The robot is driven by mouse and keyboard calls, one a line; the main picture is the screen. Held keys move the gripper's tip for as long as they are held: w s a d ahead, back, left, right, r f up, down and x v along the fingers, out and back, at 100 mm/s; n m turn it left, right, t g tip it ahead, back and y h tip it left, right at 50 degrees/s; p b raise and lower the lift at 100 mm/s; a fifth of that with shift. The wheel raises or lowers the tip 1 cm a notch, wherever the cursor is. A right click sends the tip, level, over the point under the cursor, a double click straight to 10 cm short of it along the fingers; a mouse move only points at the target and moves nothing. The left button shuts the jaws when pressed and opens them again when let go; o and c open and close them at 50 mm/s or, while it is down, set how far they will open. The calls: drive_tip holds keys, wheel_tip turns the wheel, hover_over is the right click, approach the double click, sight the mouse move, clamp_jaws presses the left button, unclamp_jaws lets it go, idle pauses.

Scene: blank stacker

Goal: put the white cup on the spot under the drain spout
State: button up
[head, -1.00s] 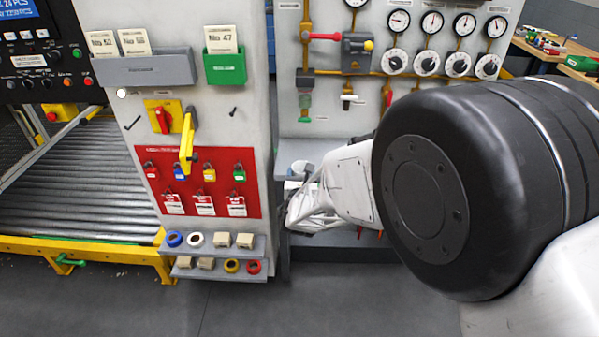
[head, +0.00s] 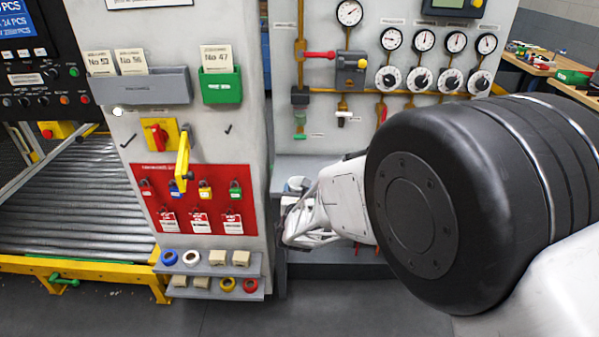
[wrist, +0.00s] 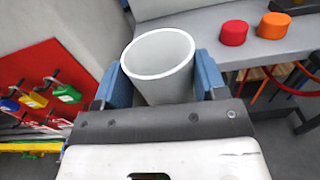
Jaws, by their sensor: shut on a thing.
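The white cup (wrist: 160,68) is upright, mouth toward the camera, between the blue fingers of my gripper (wrist: 160,80) in the wrist view. The fingers are shut on its sides, and its inside looks empty. I cannot tell which is the drain spout. The spot under it is not clearly visible.
A red cap (wrist: 234,33) and an orange cap (wrist: 273,25) stand on the grey shelf (wrist: 209,35), right of the cup. A red lockout board (head: 200,200) with hanging padlocks is on the column close to the left. Gauges and dials line the panel above.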

drive_tip(key=w+d, duration=0.3)
drive_tip(key=w, duration=0.9)
drive_tip(key=shift+w, duration=0.4)
drive_tip(key=shift+d+r, duration=0.1)
drive_tip(key=w+a, duration=0.1)
drive_tip(key=w, duration=0.4)
drive_tip(key=w+a+f, duration=0.1)
drive_tip(key=w, duration=0.4)
drive_tip(key=w+a, duration=0.1)
drive_tip(key=w, duration=0.4)
drive_tip(key=shift+f, duration=0.25)
drive_tip(key=shift+w, duration=0.1)
drive_tip(key=shift+w, duration=0.15)
drive_tip(key=shift+w+f, duration=0.1)
drive_tip(key=shift+f, duration=1.65)
drive_tip(key=shift+f, duration=0.15)
